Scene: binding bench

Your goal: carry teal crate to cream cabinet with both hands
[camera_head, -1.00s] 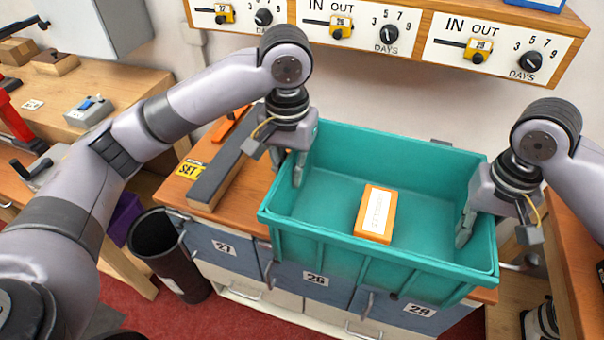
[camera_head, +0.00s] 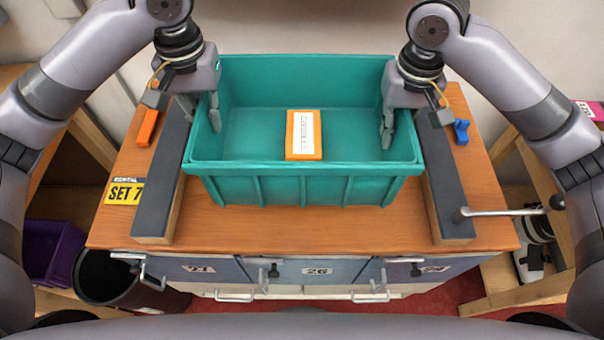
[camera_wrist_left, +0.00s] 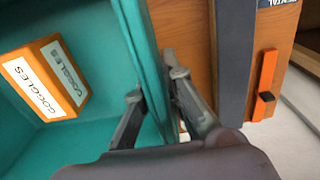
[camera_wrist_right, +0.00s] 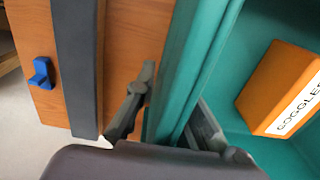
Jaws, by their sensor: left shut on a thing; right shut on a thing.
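The teal crate (camera_head: 300,176) is upright over the wooden top of the cabinet (camera_head: 320,225), between two dark rails. I cannot tell whether its base touches the wood. An orange box labelled GOGGLES (camera_head: 304,136) lies inside it. My left gripper (camera_head: 203,115) is shut on the crate's left wall; the left wrist view shows one finger on each side of that wall (camera_wrist_left: 142,50). My right gripper (camera_head: 398,120) is shut on the right wall, which also shows between its fingers in the right wrist view (camera_wrist_right: 195,70). The cabinet's drawer fronts are blue-grey, with cream below.
Dark rails stand left (camera_head: 160,185) and right (camera_head: 447,195) of the crate. An orange item (camera_head: 148,127) and a blue item (camera_head: 461,131) lie outside them. A lever handle (camera_head: 510,211) reaches over the right edge. A black bin (camera_head: 105,278) stands at the lower left.

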